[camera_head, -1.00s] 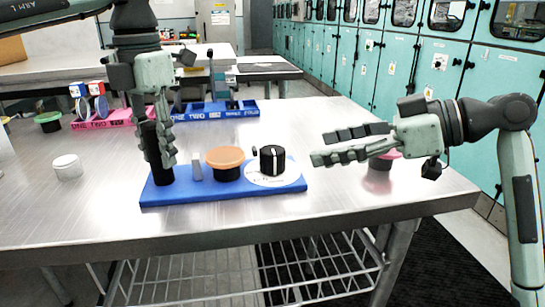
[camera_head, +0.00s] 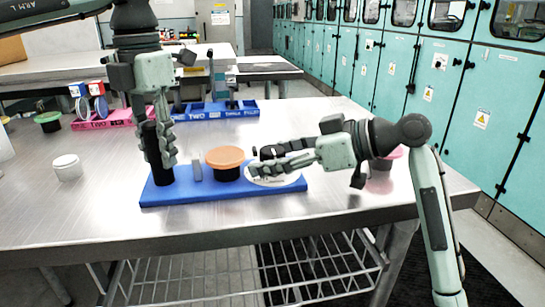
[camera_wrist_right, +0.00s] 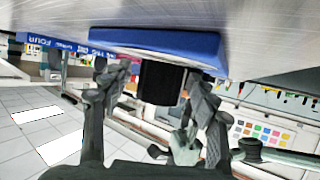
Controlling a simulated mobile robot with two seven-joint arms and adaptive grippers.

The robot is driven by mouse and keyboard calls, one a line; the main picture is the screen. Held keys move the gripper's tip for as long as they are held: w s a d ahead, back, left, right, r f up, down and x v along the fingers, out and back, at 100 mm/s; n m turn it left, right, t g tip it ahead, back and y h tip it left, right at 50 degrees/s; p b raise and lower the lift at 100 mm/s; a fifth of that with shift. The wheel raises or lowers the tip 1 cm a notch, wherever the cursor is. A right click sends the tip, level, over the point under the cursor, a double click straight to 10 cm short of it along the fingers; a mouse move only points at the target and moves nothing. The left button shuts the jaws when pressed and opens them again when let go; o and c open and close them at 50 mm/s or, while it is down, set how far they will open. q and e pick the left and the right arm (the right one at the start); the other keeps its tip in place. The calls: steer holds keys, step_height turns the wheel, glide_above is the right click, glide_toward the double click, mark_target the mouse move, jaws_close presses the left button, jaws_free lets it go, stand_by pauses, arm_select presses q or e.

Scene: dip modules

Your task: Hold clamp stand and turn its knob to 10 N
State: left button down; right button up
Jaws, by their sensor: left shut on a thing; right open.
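The clamp stand has a blue base (camera_head: 220,192) lying on the metal table. A black upright post (camera_head: 155,160) stands at its left end, and my left gripper (camera_head: 164,150) is shut on it. An orange-topped black cylinder (camera_head: 225,158) stands in the middle. The black knob (camera_head: 268,151) sits on a white dial (camera_head: 285,180) at the right end, largely hidden by my right gripper (camera_head: 262,162). In the right wrist view the open fingers (camera_wrist_right: 160,100) stand either side of the black knob (camera_wrist_right: 160,82). I cannot read the dial setting.
A white round jar (camera_head: 67,168) stands at the left. A pink rack (camera_head: 103,119) and another blue rack (camera_head: 235,109) lie behind. A pink-topped item (camera_head: 381,165) stands behind my right arm. The table's front (camera_head: 240,222) is clear.

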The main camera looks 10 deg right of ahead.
steer(key=shift+c, duration=0.6)
steer(key=c, duration=1.1)
steer(key=m+t+h, duration=0.4)
steer(key=m, duration=0.1)
steer(key=shift+h, duration=0.3)
steer(key=shift+m+t+h, duration=0.9)
steer(key=shift+m+h, duration=1)
steer(key=o, duration=1.2)
